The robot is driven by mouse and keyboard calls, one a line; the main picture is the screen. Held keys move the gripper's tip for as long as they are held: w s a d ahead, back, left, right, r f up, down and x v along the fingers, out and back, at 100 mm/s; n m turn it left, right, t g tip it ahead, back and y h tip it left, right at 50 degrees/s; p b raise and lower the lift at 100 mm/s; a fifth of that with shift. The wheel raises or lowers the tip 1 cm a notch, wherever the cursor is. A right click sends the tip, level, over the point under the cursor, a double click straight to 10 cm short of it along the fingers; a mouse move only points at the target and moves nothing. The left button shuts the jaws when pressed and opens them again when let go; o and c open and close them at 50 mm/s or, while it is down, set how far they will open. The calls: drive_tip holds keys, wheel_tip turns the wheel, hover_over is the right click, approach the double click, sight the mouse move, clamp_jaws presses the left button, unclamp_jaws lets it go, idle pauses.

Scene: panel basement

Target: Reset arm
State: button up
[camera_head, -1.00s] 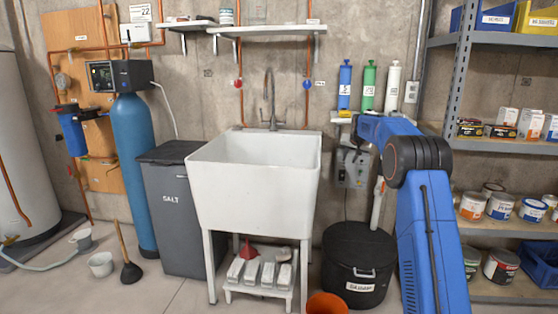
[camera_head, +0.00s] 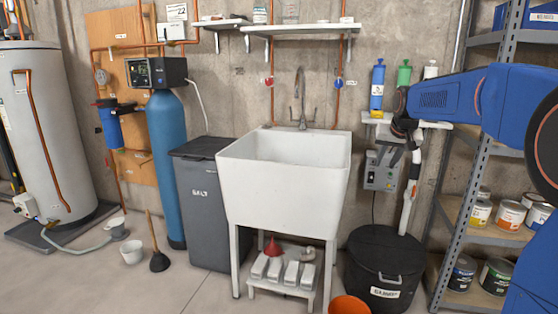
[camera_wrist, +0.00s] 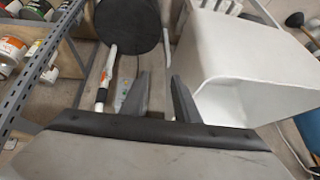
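My gripper (camera_wrist: 160,95) is in the wrist view with its two dark fingers apart and nothing seen between them. It points down past the side of the white utility sink (camera_wrist: 232,75), which fills the right of that view. In the head view my blue arm reaches in from the right edge, its wrist in front of the wall right of the sink (camera_head: 275,185). The gripper there is partly hidden against the grey wall box, and I cannot make out its fingertips.
A black lidded bin (camera_head: 385,265) stands on the floor below my wrist. Metal shelving (camera_head: 470,160) with paint cans is at the right. Cartridges (camera_head: 377,85) stand on a small shelf near my wrist. An orange bucket (camera_head: 348,304) is in front.

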drive_tip(key=s+a+f+n, duration=0.1)
drive_tip(key=s+f, duration=0.4)
drive_tip(key=s, duration=1)
drive_tip(key=s+a+f+n+g, duration=0.1)
drive_tip(key=s+a+f, duration=0.2)
drive_tip(key=s, duration=1.3)
drive_tip(key=s+a+f, duration=0.3)
drive_tip(key=s+f, duration=0.5)
drive_tip(key=s, duration=0.8)
drive_tip(key=shift+n+g, duration=0.4)
drive_tip(key=shift+f, duration=0.1)
